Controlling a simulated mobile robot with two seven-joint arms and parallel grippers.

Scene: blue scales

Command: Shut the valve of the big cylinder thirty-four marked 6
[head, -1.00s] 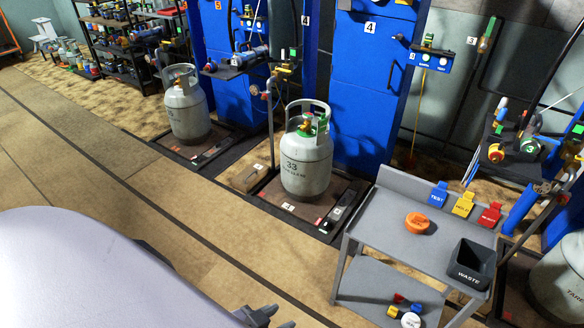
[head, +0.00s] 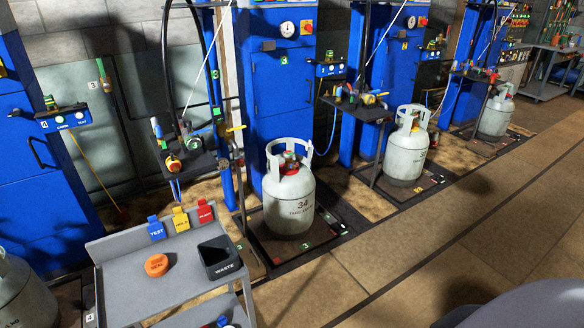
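The big grey cylinder thirty-four (head: 290,205) stands upright on a dark scale platform (head: 275,250) near the middle of the head view. The number 34 faces me. Its valve (head: 289,167), with red on it, sits at the top inside the collar handle. I cannot tell whether the valve is open or shut. I cannot make out a 6 on the cylinder; the green label on the blue cabinet behind it seems to read 3. Neither of my grippers is in view.
A grey cart (head: 125,275) stands in front and left, carrying an orange puck (head: 156,265) and a black waste bin (head: 220,257). Other cylinders stand at right (head: 405,155), far right (head: 495,112) and left edge (head: 22,295). The floor at right (head: 430,250) is clear.

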